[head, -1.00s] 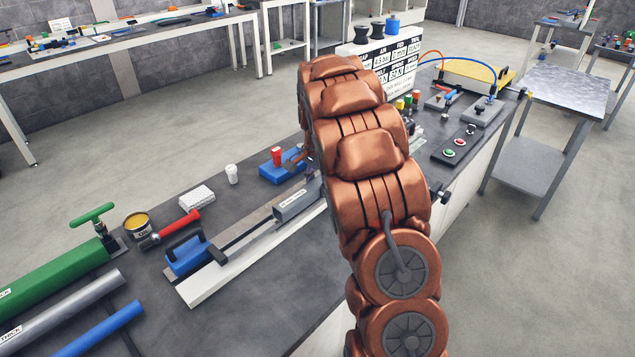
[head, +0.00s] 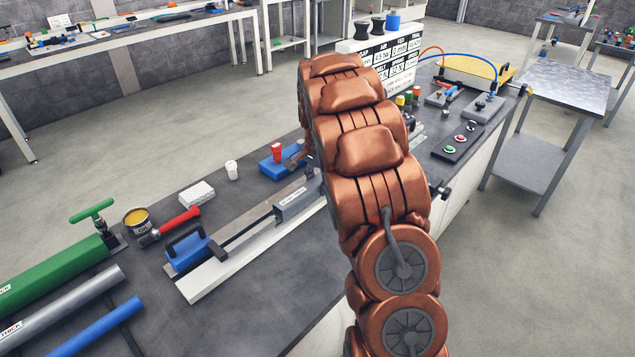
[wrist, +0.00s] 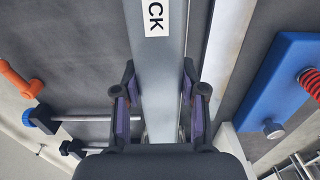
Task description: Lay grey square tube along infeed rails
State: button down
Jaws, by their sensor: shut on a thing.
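The grey square tube (head: 297,204) with a white label lies lengthwise above the rail strip in the head view, its near end open toward the blue block. In the wrist view the tube (wrist: 157,65) runs up the middle, with part of the label reading "CK". My gripper (wrist: 157,105) is shut on the tube, with a purple-padded finger at each side. The head view hides my gripper behind my arm. The pale infeed rail (head: 230,268) runs parallel in front of the tube. Whether the tube touches the rails, I cannot tell.
A blue block with a black handle (head: 187,252) stands at the rails' near end. A red-handled tool (head: 178,221), a white box (head: 197,195), a white cup (head: 231,170) and a blue fixture (head: 272,168) lie behind. A green cylinder (head: 50,268) is at left.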

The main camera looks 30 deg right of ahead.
jog(key=shift+f, duration=0.1)
jog(key=c, duration=0.6)
grip_release()
jog(key=shift+f, duration=0.1)
notch_tip(320, 180, up, 11)
jog(key=shift+r, duration=0.55)
